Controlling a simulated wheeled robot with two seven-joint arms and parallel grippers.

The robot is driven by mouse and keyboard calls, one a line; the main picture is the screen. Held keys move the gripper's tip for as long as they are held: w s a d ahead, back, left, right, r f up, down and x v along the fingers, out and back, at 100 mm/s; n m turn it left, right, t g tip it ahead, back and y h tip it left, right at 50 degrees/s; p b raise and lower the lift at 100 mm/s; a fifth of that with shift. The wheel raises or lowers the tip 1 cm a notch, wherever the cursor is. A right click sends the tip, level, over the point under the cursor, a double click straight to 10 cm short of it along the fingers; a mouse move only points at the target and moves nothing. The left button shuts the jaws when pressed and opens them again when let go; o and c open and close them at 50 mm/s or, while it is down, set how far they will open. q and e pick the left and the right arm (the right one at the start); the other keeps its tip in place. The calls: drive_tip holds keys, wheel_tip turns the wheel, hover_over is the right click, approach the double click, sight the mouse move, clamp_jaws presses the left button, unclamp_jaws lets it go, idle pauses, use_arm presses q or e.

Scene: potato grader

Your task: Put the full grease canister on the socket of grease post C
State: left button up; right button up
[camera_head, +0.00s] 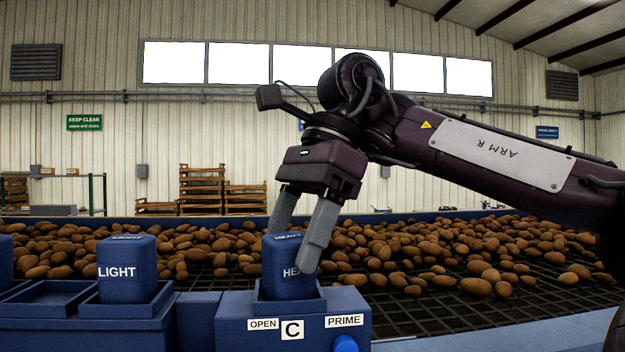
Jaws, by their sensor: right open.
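A blue canister marked HEAVY (281,262) stands upright in the square socket on top of the blue grease post C (235,313). My right gripper (292,250) points down over it. Its grey fingers are apart: one is at the canister's far left top edge, the other passes in front of its right side and hides part of the lettering. I cannot tell whether the fingers touch it. My left gripper is not in view. How full the canister is does not show.
A blue canister marked LIGHT (117,272) stands in a blue holder to the left, beside an empty square recess (45,300). A blue PRIME button (345,344) sits on the post's front. Behind, potatoes (440,255) lie on a dark grid.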

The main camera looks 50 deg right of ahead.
drive_tip(key=p+v, duration=0.4)
drive_tip(key=v, duration=0.6)
drive_tip(key=shift+d, duration=0.15)
drive_tip(key=shift+s, duration=0.1)
